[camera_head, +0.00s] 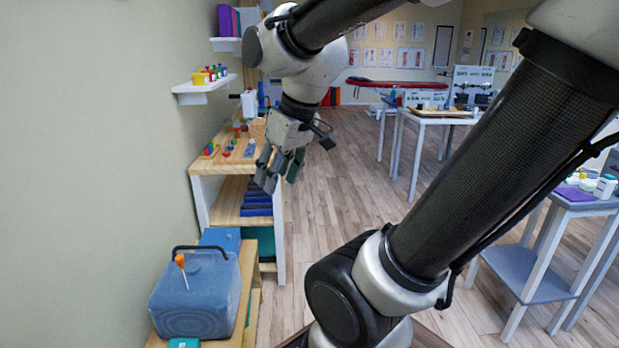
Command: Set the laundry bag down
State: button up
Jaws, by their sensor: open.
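A blue, rounded bag (195,298) with a dark arched handle (205,248) rests on a low wooden bench (246,300) at the lower left; it appears to be the laundry bag. My gripper (278,177) hangs from my arm in the upper middle, fingers pointing down. It is open and nothing shows between its fingers. It is well apart from the bag, above and to the right of it in the picture. The underside of the bag is hidden.
An orange-topped item (180,260) shows at the bag's front. A wooden shelf unit (228,160) with small coloured items stands behind, near my gripper. A grey side table (575,205) stands at right. The wooden floor (340,190) between is clear. My arm hides much of the right side.

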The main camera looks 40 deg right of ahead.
jog(key=s+d+m+h, duration=0.1)
jog(key=s+d+m, duration=0.1)
jog(key=s, duration=0.4)
jog(key=shift+s+d+r, duration=0.2)
jog(key=shift+s+d, duration=0.1)
jog(key=shift+d, duration=0.1)
